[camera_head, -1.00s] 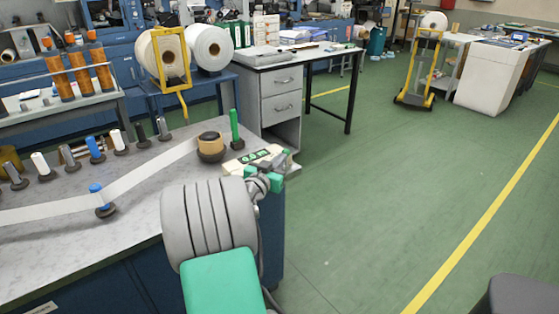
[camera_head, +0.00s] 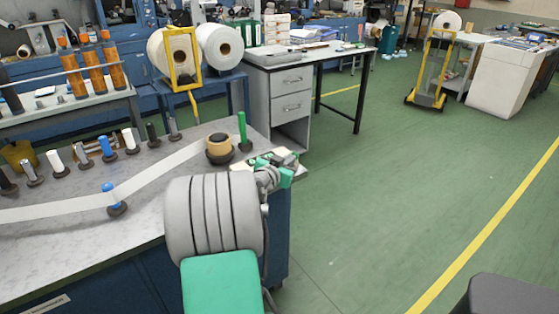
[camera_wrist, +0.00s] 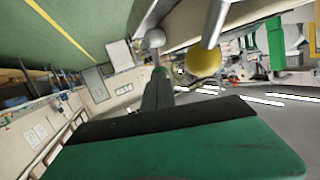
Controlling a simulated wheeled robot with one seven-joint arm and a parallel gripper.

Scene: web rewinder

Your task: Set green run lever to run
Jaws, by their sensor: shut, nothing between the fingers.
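The green run lever (camera_head: 243,130) stands upright on a dark round base at the back right corner of the grey bench in the head view. My gripper (camera_head: 288,161) is to its right and nearer, over the bench's right end, apart from the lever. It is shut and empty. In the wrist view my gripper (camera_wrist: 158,76) shows as a dark, narrow shut pair of fingers beyond a green body.
A tan-and-black roll (camera_head: 219,148) sits left of the lever, with a white web (camera_head: 155,178) running left from it. Several posts stand along the bench (camera_head: 140,222). A desk (camera_head: 310,58) stands behind. The green floor (camera_head: 400,190) to the right is clear.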

